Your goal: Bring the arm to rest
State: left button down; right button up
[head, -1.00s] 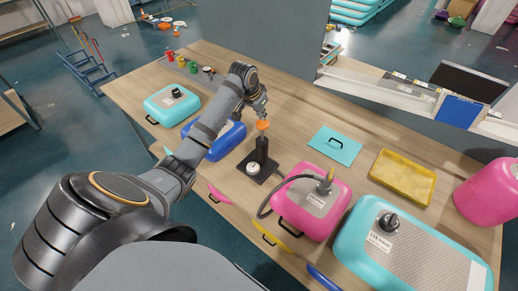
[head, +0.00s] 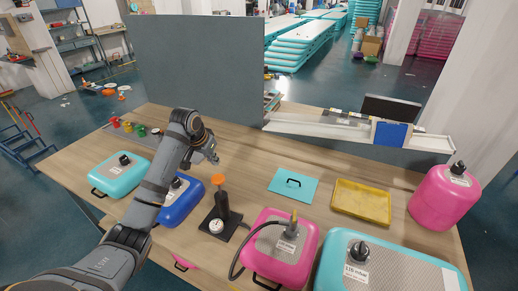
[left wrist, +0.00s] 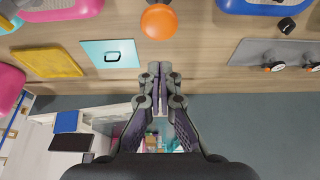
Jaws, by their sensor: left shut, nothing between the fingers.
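My left arm comes in from the lower left in the head view and reaches over the table. Its gripper (head: 214,158) is above the wood surface, behind and a little left of the orange-topped pump (head: 219,195). In the left wrist view the gripper's fingers (left wrist: 160,70) are together with nothing between them. The pump's orange knob (left wrist: 158,21) shows just beyond the fingertips there, apart from them. My right gripper is not in view.
A blue inflatable (head: 178,203) lies under my left arm, a turquoise one (head: 118,174) left of it. A pink inflatable (head: 285,245) with a hose, a turquoise plate (head: 293,186) and a yellow tray (head: 361,203) are to the right. A grey panel (head: 195,70) stands behind.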

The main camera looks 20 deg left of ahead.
pick_arm(q)
jog(key=s+d+f+m, duration=0.1)
jog(key=s+d+f, duration=0.8)
jog(key=s+f, duration=0.3)
jog(key=s+d+f+y, duration=0.1)
jog(key=s+d, duration=0.1)
jog(key=s, duration=0.6)
jog(key=s+d+f, duration=0.1)
jog(key=s+d, duration=0.1)
jog(key=s, duration=0.6)
notch_tip(320, 180, down, 30)
jog(key=s+a+n+g+b, duration=0.1)
jog(key=a+g+b, duration=0.1)
jog(key=b, duration=0.5)
jog(key=s+a+f+b, duration=0.1)
jog(key=s+f+b, duration=0.2)
jog(key=s+f, duration=0.7)
jog(key=s+a+f+g+b, duration=0.1)
jog(key=s+f+b, duration=0.2)
jog(key=s+f, duration=0.7)
notch_tip(320, 180, down, 6)
jog(key=shift+r+n, duration=0.25)
jog(key=shift+n, duration=0.05)
